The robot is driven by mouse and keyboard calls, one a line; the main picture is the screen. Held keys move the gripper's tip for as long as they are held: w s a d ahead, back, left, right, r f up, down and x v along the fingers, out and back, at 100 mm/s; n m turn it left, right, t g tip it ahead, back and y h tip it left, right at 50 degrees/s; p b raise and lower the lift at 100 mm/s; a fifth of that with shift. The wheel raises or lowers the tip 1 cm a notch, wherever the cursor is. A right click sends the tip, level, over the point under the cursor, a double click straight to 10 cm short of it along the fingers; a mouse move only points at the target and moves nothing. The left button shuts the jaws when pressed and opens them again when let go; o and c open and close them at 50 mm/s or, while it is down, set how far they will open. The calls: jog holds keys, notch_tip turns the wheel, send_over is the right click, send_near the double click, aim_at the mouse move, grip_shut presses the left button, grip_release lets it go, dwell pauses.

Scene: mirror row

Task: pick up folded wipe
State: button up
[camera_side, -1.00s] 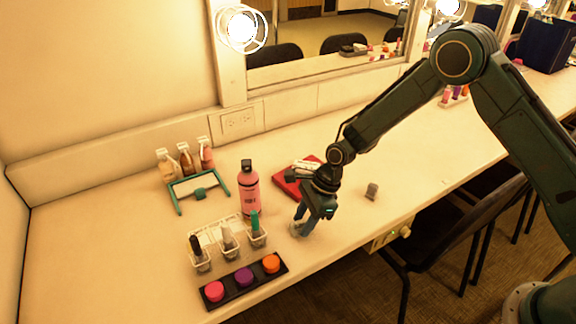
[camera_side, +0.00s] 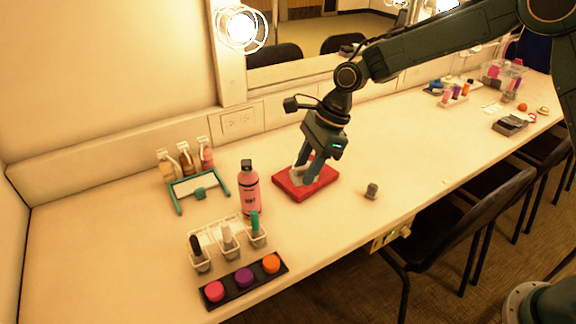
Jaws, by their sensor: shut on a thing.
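My gripper (camera_side: 305,177) points down over a flat red pad (camera_side: 318,188) near the middle of the counter. Its fingers are shut on a small whitish thing, which looks like the folded wipe (camera_side: 297,172). The fingers hide much of it. It is at or just above the red pad; I cannot tell whether it touches.
A pink bottle (camera_side: 249,190) stands close to the left of the pad. A small grey stub (camera_side: 371,191) is to the right. Wire cups (camera_side: 228,240) and a dark tray of coloured pots (camera_side: 243,281) are front left. Counter between the stub and the wire cups is clear.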

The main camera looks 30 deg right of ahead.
jog(key=shift+r, duration=1)
